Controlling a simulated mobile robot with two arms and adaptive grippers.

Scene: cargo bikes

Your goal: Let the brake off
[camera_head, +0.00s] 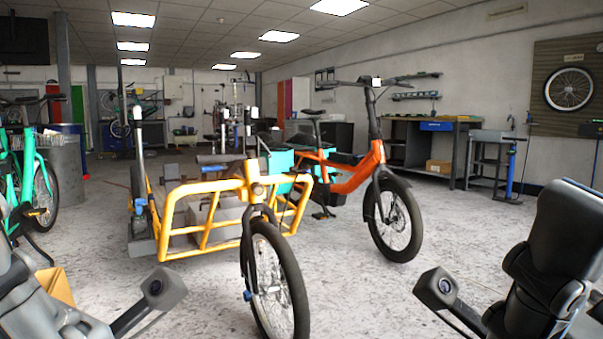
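A yellow-framed cargo bike (208,186) stands in front of me, its front wheel (275,285) nearest me. A small blue part (247,295) shows beside this wheel, and another blue part (139,206) is at the left of its frame. An orange cargo bike (345,177) stands behind it to the right, with a dark handlebar (376,82). I cannot make out which part is the brake or how it is set. My arms show at the bottom left and bottom right, apart from the bikes. The fingers of both grippers are out of the picture.
A teal bike (44,190) stands at the far left, near a grey bin (66,178). A cardboard box (55,286) is at the lower left. A workbench (428,140) and a blue floor pump (512,170) are at the right. The floor right of the bikes is clear.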

